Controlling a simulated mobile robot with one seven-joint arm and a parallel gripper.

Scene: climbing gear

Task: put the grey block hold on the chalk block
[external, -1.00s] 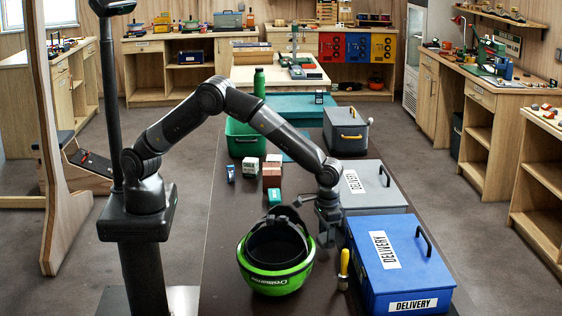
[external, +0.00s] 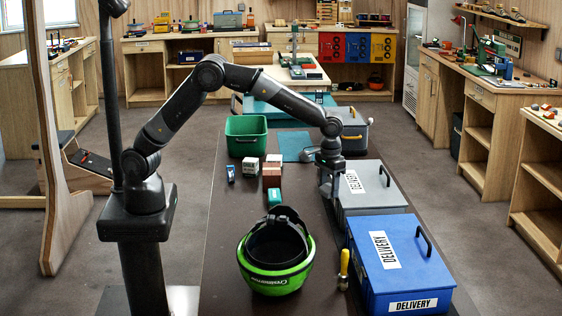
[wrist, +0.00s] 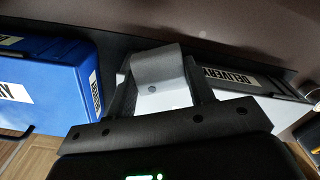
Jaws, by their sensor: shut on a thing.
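My gripper (external: 328,190) hangs above the dark table, just left of the grey delivery box. In the wrist view my gripper (wrist: 160,92) is shut on the grey block hold (wrist: 158,68), a plain grey piece with a dark hole. In the external view the hold is too small and covered by the fingers to make out. I cannot tell for sure which is the chalk block. The gripper is apart from them.
A green helmet (external: 275,278) stands in front, with a yellow-handled tool (external: 343,270) beside it. A blue delivery box (external: 400,265) and a grey delivery box (external: 372,207) line the right side. A green bin (external: 246,145) is farther back.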

